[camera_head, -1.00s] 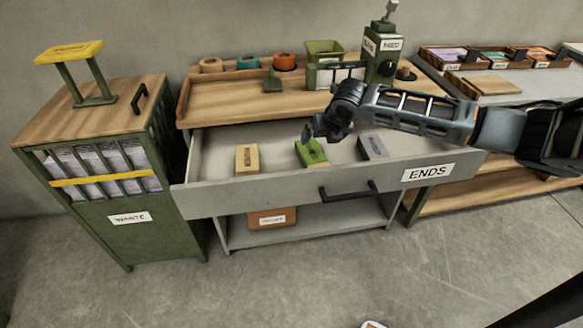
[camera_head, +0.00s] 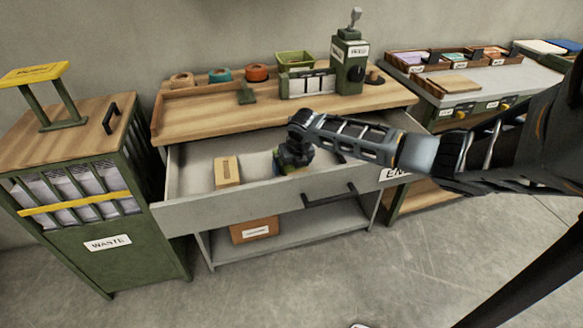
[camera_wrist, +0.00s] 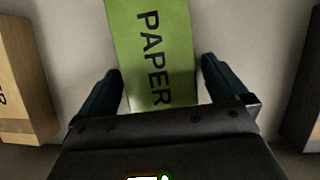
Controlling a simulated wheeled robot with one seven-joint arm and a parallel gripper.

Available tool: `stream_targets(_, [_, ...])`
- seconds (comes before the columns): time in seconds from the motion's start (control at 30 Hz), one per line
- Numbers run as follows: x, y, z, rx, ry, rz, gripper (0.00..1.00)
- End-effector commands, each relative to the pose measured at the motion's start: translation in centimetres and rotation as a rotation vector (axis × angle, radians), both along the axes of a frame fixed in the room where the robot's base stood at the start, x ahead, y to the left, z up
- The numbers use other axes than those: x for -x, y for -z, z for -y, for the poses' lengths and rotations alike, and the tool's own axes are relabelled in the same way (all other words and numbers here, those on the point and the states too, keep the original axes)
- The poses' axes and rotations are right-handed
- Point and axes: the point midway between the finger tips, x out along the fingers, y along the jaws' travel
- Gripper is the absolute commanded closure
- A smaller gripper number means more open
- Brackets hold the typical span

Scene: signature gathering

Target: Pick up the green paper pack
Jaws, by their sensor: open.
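The green paper pack (camera_wrist: 150,50) lies in the open drawer (camera_head: 190,174), its "PAPER" label facing up in the wrist view. In the head view only a sliver of the pack shows below my gripper (camera_head: 290,165); the rest is hidden by it. In the wrist view my gripper (camera_wrist: 160,90) is open, with one dark finger on each side of the pack's near end. Small gaps show between the fingers and the pack's sides. I cannot tell how deep the fingertips reach beside it.
A tan pack (camera_head: 228,173) lies left in the drawer; it also shows in the wrist view (camera_wrist: 20,80). The wooden worktop (camera_head: 210,116) is behind and above.

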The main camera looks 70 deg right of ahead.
Motion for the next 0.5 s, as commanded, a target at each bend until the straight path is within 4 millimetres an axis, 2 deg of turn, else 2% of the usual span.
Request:
stream_targets(0.17, [-0.01,-0.03,0.03,0.001,0.0,0.001,0.0])
stream_targets(0.5, [-0.01,-0.05,0.02,0.001,0.0,0.001,0.32])
